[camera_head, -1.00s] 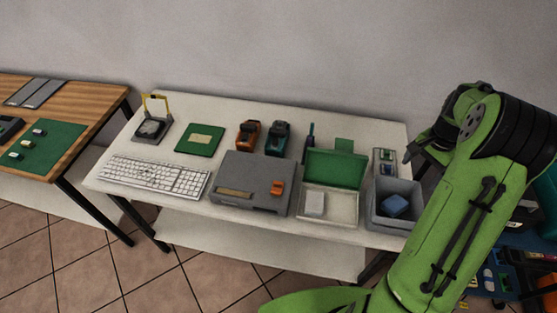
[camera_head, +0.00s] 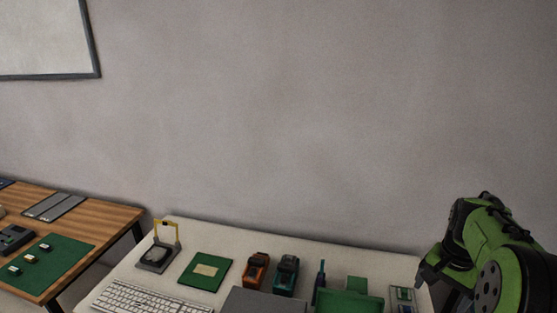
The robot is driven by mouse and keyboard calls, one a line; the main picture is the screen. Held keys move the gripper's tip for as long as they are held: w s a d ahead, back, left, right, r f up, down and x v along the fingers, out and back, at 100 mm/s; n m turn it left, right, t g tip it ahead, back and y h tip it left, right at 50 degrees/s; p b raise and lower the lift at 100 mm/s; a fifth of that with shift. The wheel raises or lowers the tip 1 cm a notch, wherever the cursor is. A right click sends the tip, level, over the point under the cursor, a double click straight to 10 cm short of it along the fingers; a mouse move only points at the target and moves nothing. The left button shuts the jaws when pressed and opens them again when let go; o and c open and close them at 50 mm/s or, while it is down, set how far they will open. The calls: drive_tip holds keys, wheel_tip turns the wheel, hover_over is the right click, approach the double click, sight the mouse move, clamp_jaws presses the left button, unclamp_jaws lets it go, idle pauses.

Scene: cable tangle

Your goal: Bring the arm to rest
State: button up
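My green and black arm (camera_head: 495,262) shows at the lower right, cut off by the frame's right and bottom edges. It stands in front of the right end of the white table (camera_head: 205,235). The gripper's fingers cannot be made out in this view, so whether it holds anything does not show.
The white table carries a keyboard (camera_head: 150,299), a stand with a yellow frame (camera_head: 158,258), a green board (camera_head: 206,271), an orange tool (camera_head: 256,270), a teal tool (camera_head: 286,274) and a green lid (camera_head: 350,302). A wooden table (camera_head: 105,222) stands left.

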drive_tip(key=s+a+r+n+t, duration=0.1)
drive_tip(key=s+a+r+n, duration=0.15)
drive_tip(key=a, duration=0.25)
drive_tip(key=s+a+r+n+t, duration=0.1)
drive_tip(key=s+a+r, duration=0.1)
drive_tip(key=a+r, duration=0.3)
drive_tip(key=s+a+n+t, duration=0.3)
drive_tip(key=s+a+n, duration=0.4)
drive_tip(key=s+a, duration=0.4)
drive_tip(key=s, duration=0.4)
drive_tip(key=shift+a+f+y, duration=0.3)
drive_tip(key=shift+a, duration=0.1)
drive_tip(key=shift+s, duration=0.1)
